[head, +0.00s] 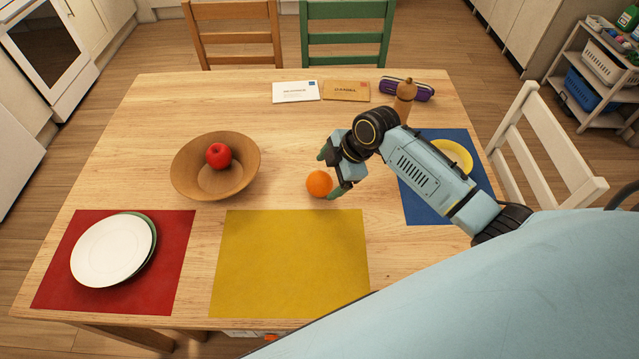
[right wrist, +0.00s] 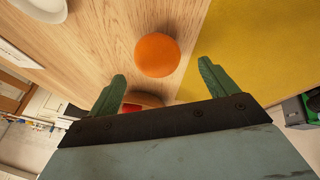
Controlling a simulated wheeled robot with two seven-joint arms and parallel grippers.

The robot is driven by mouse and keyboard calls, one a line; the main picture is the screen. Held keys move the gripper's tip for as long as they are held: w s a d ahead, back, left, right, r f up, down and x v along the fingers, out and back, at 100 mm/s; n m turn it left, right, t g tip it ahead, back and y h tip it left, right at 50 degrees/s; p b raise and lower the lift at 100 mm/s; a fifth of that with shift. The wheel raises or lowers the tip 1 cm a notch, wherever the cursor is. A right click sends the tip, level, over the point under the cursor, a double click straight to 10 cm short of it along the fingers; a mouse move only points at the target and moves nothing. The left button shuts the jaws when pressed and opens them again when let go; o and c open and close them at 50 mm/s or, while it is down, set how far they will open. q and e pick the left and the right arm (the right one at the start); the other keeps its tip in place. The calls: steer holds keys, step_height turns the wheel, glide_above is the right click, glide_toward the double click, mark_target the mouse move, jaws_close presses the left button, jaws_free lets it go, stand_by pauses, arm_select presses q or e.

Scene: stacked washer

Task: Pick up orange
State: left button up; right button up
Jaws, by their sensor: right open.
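The orange (head: 319,183) lies on the wooden table, just behind the yellow mat and right of the bowl. My right gripper (head: 329,175) is beside it on its right, with the green fingers spread apart. In the right wrist view the orange (right wrist: 157,55) sits beyond the fingertips, between their lines, and the open right gripper (right wrist: 161,78) holds nothing. I cannot tell whether a finger touches the orange. My left gripper is not in view.
A wooden bowl (head: 187,178) with a red apple (head: 219,155) stands left of the orange. The yellow mat (head: 290,260) is clear. A red mat (head: 175,285) holds stacked plates (head: 112,250).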

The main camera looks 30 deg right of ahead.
mark_target(325, 177)
steer(key=x, duration=0.4)
steer(key=shift+w+d+b, duration=0.15)
steer(key=shift+d+b, duration=0.05)
steer(key=shift+b, duration=0.2)
steer(key=shift+w+a+f, duration=0.1)
steer(key=shift+f, duration=0.25)
